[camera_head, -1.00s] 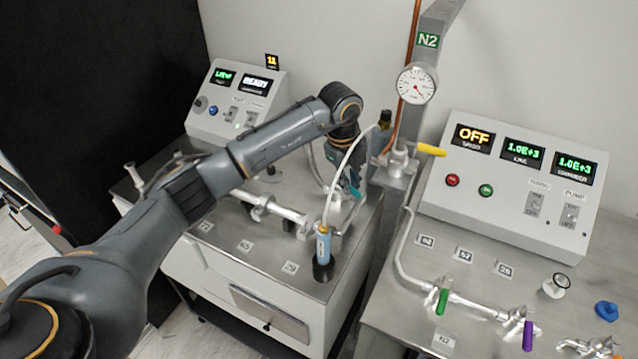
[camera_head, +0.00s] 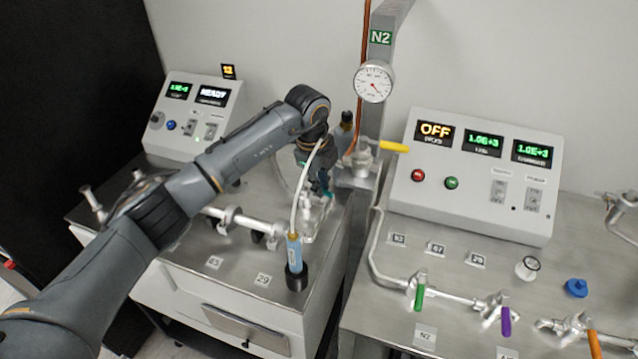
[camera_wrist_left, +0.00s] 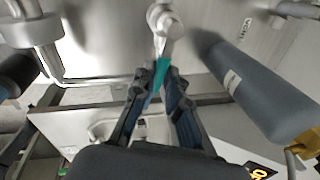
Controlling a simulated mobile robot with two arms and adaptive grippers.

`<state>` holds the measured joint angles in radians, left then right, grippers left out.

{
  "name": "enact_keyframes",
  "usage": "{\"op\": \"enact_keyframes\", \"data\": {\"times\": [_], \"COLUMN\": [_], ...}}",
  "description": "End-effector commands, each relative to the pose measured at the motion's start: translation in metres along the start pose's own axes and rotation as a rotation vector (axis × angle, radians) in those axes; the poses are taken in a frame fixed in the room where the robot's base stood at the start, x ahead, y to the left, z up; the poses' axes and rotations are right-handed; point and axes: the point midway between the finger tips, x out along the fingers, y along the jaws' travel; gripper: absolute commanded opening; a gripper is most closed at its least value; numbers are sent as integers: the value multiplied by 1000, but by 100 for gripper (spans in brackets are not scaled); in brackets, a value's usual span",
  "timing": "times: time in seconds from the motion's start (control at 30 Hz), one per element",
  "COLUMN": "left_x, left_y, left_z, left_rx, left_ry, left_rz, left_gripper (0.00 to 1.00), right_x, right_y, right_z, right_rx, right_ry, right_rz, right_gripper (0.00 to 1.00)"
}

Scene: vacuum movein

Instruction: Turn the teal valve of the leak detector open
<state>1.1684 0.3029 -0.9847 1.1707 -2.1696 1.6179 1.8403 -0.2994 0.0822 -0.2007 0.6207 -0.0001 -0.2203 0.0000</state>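The teal valve handle (camera_head: 328,195) is on metal piping on the left bench, behind the blue cylinder. It also shows in the left wrist view (camera_wrist_left: 160,73), below a round metal valve body (camera_wrist_left: 165,25). My left gripper (camera_head: 322,186) reaches down to this handle from above. In the left wrist view its two fingertips (camera_wrist_left: 158,78) are drawn close together, one on each side of the teal handle, and look shut on it. The exact contact is partly hidden. The leak detector (camera_head: 196,112) stands at the back left with lit displays, one reading READY. My right gripper is not in view.
A light blue cylinder (camera_head: 294,250) with a white hose stands close in front of the valve. A yellow handle (camera_head: 394,147) and a gauge (camera_head: 373,82) are right of my gripper. The right bench carries a control box (camera_head: 470,178) and green, purple and orange valve handles.

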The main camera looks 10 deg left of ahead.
Motion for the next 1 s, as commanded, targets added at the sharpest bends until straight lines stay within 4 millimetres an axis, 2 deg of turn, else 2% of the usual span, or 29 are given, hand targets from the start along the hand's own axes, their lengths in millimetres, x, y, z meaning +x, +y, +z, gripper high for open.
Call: {"op": "enact_keyframes", "data": {"times": [0.03,0.1,0.4,0.53,1.0], "left_x": [-2,-2,-1,-10,-101], "left_y": [-1,-1,0,-1,-1], "left_z": [1,1,0,1,1], "left_rx": [0,0,0,1,1], "left_ry": [-1,-1,0,-1,-1], "left_rz": [-5,-4,-2,-5,-5], "left_gripper": [22,36,36,36,36], "right_x": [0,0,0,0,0], "right_y": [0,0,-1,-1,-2], "right_z": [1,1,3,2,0], "right_rx": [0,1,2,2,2], "right_ry": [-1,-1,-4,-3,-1], "right_rz": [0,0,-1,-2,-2], "right_gripper": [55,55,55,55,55]}}
